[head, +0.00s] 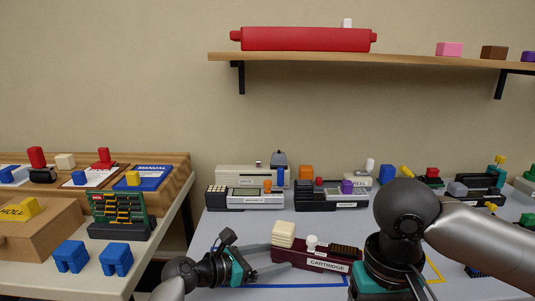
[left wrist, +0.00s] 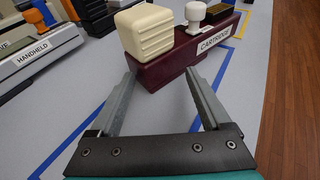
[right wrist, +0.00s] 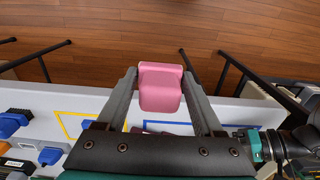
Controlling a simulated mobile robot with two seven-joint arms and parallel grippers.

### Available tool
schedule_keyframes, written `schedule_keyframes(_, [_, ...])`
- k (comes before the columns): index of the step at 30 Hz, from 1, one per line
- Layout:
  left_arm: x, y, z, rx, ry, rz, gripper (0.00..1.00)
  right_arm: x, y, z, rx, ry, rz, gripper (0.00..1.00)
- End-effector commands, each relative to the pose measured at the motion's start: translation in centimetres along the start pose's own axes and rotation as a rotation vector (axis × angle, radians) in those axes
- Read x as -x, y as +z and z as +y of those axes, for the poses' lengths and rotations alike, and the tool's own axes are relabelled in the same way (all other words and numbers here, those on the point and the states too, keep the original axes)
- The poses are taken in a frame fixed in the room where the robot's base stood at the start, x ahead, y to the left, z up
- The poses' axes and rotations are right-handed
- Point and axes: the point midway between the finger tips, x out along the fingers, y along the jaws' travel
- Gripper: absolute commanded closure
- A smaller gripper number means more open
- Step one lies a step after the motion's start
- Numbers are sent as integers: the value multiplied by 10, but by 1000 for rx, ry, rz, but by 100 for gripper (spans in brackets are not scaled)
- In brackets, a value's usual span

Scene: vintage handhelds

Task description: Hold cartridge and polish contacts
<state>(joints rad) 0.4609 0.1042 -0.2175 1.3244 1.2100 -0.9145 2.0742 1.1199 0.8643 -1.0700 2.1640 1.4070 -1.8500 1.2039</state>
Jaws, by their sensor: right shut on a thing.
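The maroon cartridge (head: 315,261), with its label, lies on the grey table in front of me. It has a cream ribbed block (head: 284,233), a small white knob and a dark ridged strip (head: 346,249) on top. My left gripper (head: 272,255) is at the cartridge's left end. In the left wrist view its parted fingers (left wrist: 157,78) point at the cartridge (left wrist: 160,68), below the cream block; contact is unclear. My right gripper (right wrist: 160,85) is shut on a pink block (right wrist: 160,92). My right arm hides that block in the head view.
Handheld models (head: 245,197) and small coloured blocks stand along the table's back. Blue and yellow outlines mark the table. A side table on the left holds a wooden box (head: 35,232), a green rack (head: 118,215) and blue pieces. A shelf (head: 400,62) hangs above.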

Motion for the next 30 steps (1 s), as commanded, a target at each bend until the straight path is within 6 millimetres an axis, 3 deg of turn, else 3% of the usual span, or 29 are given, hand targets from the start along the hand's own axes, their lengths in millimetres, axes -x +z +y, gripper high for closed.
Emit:
schedule_keyframes(2, [0,0,0,0,-1,0,30,0,0,0,0,0,0,100])
schedule_keyframes(21, [0,0,0,0,0,-1,100,0,0,0,0,0,0,100])
schedule_keyframes(30, [0,0,0,0,0,-1,100,0,0,0,0,0,0,100])
